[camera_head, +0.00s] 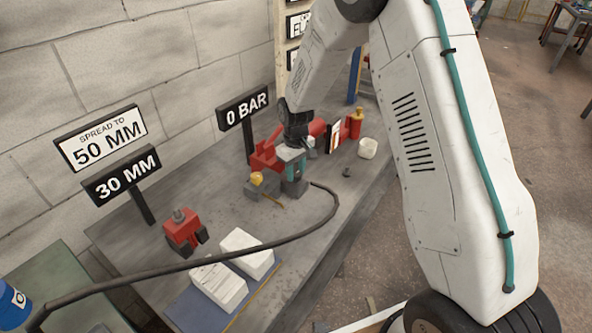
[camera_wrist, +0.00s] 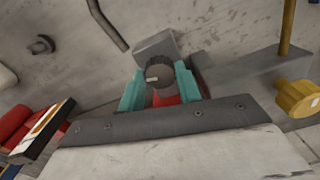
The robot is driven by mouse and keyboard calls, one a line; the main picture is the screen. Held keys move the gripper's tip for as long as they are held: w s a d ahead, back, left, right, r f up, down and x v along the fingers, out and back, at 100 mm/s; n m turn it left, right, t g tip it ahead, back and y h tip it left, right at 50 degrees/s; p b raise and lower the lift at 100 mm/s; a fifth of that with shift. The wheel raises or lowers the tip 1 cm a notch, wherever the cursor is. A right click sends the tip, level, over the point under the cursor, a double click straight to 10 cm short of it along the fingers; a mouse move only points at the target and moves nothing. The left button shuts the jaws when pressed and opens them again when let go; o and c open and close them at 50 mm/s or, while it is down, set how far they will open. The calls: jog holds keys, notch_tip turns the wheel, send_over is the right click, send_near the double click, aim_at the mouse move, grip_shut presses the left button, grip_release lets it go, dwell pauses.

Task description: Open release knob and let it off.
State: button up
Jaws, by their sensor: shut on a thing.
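The release knob (camera_wrist: 160,72), a dark round knob with a pale mark on its face, sits between the teal fingers of my gripper (camera_wrist: 159,80) in the wrist view. The gripper is shut on it. Red and grey body parts show around the knob. In the head view my gripper (camera_head: 292,160) is low over the red pump (camera_head: 265,155) on the bench, and the knob is hidden there. The gauge sign (camera_head: 242,106) reads 0 BAR. Two more signs read SPREAD TO 50 MM (camera_head: 100,138) and 30 MM (camera_head: 122,176).
A yellow knob (camera_wrist: 297,98) is close at the right in the wrist view. A black hose (camera_head: 250,243) crosses the bench. A red spreader (camera_head: 182,229) and white blocks (camera_head: 247,253) stand at the front.

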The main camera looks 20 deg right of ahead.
aim_at(296, 173)
jog(key=shift+w+r, duration=0.1)
dwell(0.3)
jog(key=o, duration=1)
jog(key=shift+c, duration=0.2)
notch_tip(296, 173, up, 8)
jog(key=shift+f, duration=0.15)
jog(key=s+d+r+m, duration=0.1)
jog(key=s+r, duration=0.6)
jog(key=s, duration=0.5)
jog(key=s+d+r+m+t, duration=0.1)
jog(key=s+r, duration=0.5)
jog(key=s, duration=0.7)
jog(key=s+d+r+m, duration=0.1)
jog(key=s+r+m, duration=0.1)
jog(key=s+r, duration=0.5)
jog(key=s, duration=0.6)
jog(key=shift+s+d+r+m, duration=0.15)
jog(key=shift+s+r+m, duration=0.15)
jog(key=shift+m, duration=0.1)
